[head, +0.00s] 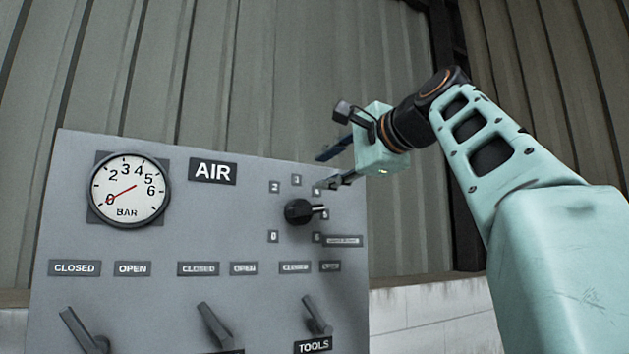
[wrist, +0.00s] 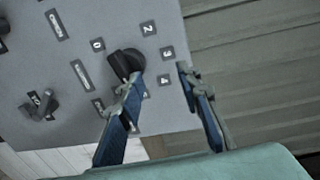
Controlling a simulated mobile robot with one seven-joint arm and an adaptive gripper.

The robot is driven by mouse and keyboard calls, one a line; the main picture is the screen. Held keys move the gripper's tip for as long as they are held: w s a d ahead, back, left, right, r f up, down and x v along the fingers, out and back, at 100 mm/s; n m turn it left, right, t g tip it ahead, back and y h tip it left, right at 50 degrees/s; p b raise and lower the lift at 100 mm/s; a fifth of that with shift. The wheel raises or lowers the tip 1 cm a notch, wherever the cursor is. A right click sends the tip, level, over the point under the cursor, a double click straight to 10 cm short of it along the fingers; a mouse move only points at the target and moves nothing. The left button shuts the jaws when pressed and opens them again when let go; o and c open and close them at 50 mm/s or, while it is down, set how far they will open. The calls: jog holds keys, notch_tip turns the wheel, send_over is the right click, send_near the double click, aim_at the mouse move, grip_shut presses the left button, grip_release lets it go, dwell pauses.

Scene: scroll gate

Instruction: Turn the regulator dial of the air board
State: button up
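The black regulator dial (head: 299,212) is on the right part of the grey air board (head: 225,225), ringed by number labels. In the head view its pointer end faces right. The dial also shows in the wrist view (wrist: 126,64), just beyond the left fingertip. My gripper (head: 334,168) is in front of the board, up and to the right of the dial. In the wrist view my gripper (wrist: 158,77) has its two blue fingers wide apart with nothing between them. Whether the left finger touches the dial cannot be told.
A round gauge (head: 130,190) marked BAR has its red needle near 0. Several lever handles stand along the lower board, one above the TOOLS label (head: 313,345). A corrugated wall (head: 260,80) rises behind. Right of the board is a low white block wall (head: 430,310).

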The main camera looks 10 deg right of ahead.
jog(key=v, duration=0.4)
jog(key=shift+s+d+f+b, duration=0.1)
jog(key=shift+s+f+b, duration=0.1)
jog(key=shift+f+b, duration=0.15)
dwell(0.5)
